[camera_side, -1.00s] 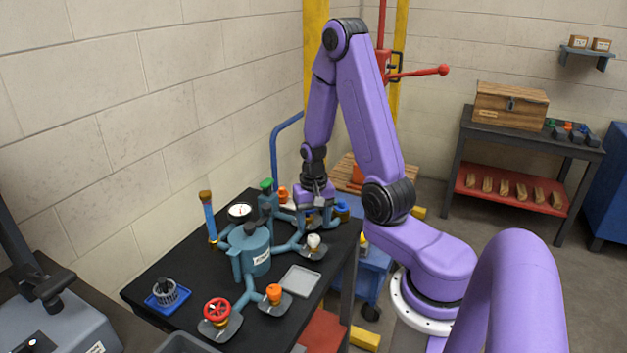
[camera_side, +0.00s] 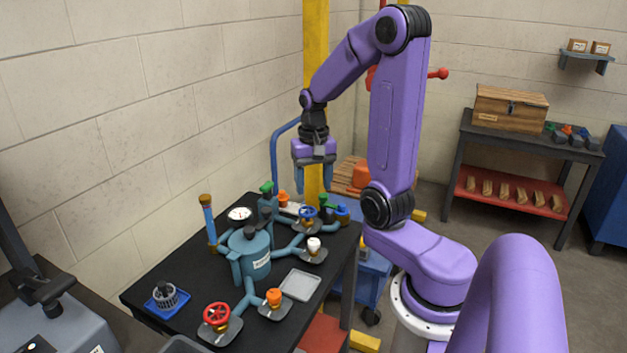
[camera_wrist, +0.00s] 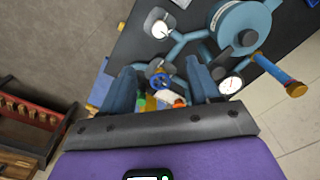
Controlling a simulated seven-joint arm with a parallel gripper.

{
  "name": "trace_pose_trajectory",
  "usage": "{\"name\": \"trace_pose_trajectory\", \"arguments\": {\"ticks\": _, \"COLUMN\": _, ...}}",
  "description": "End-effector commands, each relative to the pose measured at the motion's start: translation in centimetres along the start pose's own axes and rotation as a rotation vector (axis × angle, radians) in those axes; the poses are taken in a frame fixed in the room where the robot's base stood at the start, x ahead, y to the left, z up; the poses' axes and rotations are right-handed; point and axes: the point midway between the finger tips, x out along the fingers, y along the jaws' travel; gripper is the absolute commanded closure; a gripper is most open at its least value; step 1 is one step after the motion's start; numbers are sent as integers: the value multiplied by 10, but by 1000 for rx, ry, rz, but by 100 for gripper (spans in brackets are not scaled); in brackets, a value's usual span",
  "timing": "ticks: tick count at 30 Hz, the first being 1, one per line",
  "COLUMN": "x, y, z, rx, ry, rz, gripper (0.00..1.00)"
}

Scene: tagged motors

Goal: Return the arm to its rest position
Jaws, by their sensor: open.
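My gripper (camera_side: 314,180) hangs in the air above the far end of the black table (camera_side: 185,262), fingers pointing down. Its two blue fingers stand apart with nothing held between them. The wrist view shows the same open gripper (camera_wrist: 162,78), with a blue-handled valve (camera_wrist: 159,80) and several small coloured parts visible beyond and between the fingers. In the side view the blue valve (camera_side: 307,213) sits on the table below the gripper, clear of it.
A teal tank (camera_side: 249,255) with pipes stands mid-table. Around it are a red valve (camera_side: 217,314), an orange valve (camera_side: 274,297), a white valve (camera_side: 313,245), a gauge (camera_side: 240,214) and a grey tray (camera_side: 300,284). A yellow post (camera_side: 316,50) rises behind my arm.

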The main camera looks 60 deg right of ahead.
Motion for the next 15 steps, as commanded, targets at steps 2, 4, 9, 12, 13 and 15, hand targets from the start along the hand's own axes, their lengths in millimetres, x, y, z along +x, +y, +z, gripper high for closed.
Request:
{"name": "trace_pose_trajectory", "arguments": {"ticks": 2, "x": -2, "y": 0, "z": 0, "rx": 0, "ry": -1, "rz": 0, "gripper": 39}}
{"name": "trace_pose_trajectory", "arguments": {"ticks": 4, "x": -2, "y": 0, "z": 0, "rx": 0, "ry": -1, "rz": 0, "gripper": 39}}
{"name": "trace_pose_trajectory", "arguments": {"ticks": 9, "x": -2, "y": 0, "z": 0, "rx": 0, "ry": -1, "rz": 0, "gripper": 39}}
{"name": "trace_pose_trajectory", "arguments": {"ticks": 12, "x": -2, "y": -1, "z": 1, "rx": -7, "ry": 0, "rz": 0, "gripper": 39}}
{"name": "trace_pose_trajectory", "arguments": {"ticks": 13, "x": -2, "y": -2, "z": 1, "rx": -16, "ry": 0, "rz": 0, "gripper": 39}}
{"name": "trace_pose_trajectory", "arguments": {"ticks": 15, "x": -3, "y": -7, "z": 4, "rx": -49, "ry": 0, "rz": 0, "gripper": 39}}
